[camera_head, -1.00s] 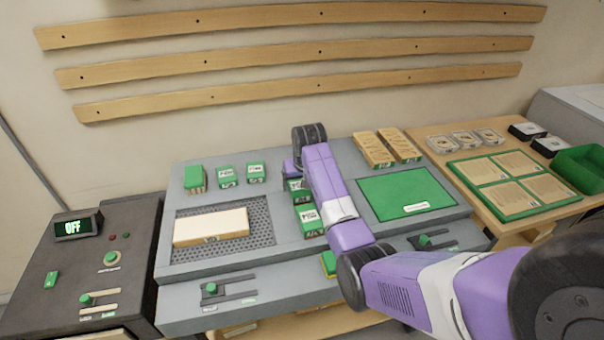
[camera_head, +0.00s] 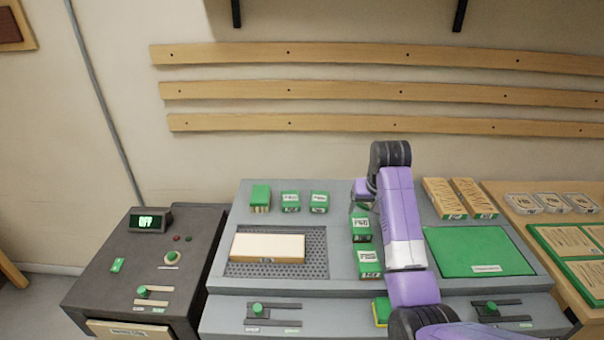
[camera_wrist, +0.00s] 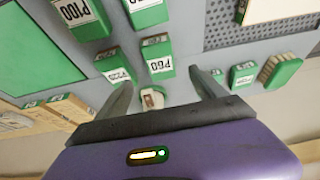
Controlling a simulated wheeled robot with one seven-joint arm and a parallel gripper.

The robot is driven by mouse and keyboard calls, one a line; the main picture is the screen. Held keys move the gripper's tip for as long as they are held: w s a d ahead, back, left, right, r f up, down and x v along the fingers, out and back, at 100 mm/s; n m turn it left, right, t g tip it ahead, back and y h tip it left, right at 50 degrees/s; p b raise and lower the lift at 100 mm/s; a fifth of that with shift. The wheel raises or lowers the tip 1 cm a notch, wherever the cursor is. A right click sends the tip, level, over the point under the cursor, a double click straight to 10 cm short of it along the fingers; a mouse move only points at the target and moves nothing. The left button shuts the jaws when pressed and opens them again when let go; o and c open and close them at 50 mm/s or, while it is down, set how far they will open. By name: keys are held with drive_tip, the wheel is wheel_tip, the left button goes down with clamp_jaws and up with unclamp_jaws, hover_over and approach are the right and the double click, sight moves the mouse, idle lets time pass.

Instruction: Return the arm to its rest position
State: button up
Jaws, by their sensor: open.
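My arm (camera_head: 400,220), purple and white with black joints, reaches up from the lower right over the middle of the grey bench. My gripper (camera_wrist: 160,92) is open in the wrist view, its two dark fingers spread apart. A small white piece with a brownish part (camera_wrist: 152,97) shows between the fingers, beyond them; I cannot tell whether it is touched. In the head view the purple gripper body (camera_head: 362,188) hangs just above the column of green-and-white labelled blocks (camera_head: 361,228), and its fingertips are mostly hidden.
The bench carries a pale block (camera_head: 268,247) on a perforated plate, small green blocks (camera_head: 290,201), a green panel (camera_head: 480,250) and tan packs (camera_head: 445,198). A dark control box showing OFF (camera_head: 148,220) stands left. A wooden table with clear boxes (camera_head: 553,202) stands right.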

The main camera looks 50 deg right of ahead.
drive_tip(key=w+d+r+t+h, duration=0.3)
drive_tip(key=w+d+r, duration=0.1)
drive_tip(key=w+r, duration=0.15)
drive_tip(key=s+a+f+n+t+h+b, duration=0.1)
drive_tip(key=s+a+n+t, duration=0.3)
drive_tip(key=a, duration=0.8)
drive_tip(key=s+a+f+t, duration=0.15)
drive_tip(key=a+t, duration=0.35)
drive_tip(key=a, duration=0.7)
drive_tip(key=s+a+f+n+y+b, duration=0.1)
drive_tip(key=s+a+n+y, duration=0.4)
drive_tip(key=s+a, duration=1.8)
drive_tip(key=s+y, duration=0.2)
drive_tip(key=s, duration=0.2)
drive_tip(key=shift+a+f+n+y+b, duration=0.25)
drive_tip(key=shift+f+n+y+b, duration=0.05)
drive_tip(key=shift+n+b, duration=0.1)
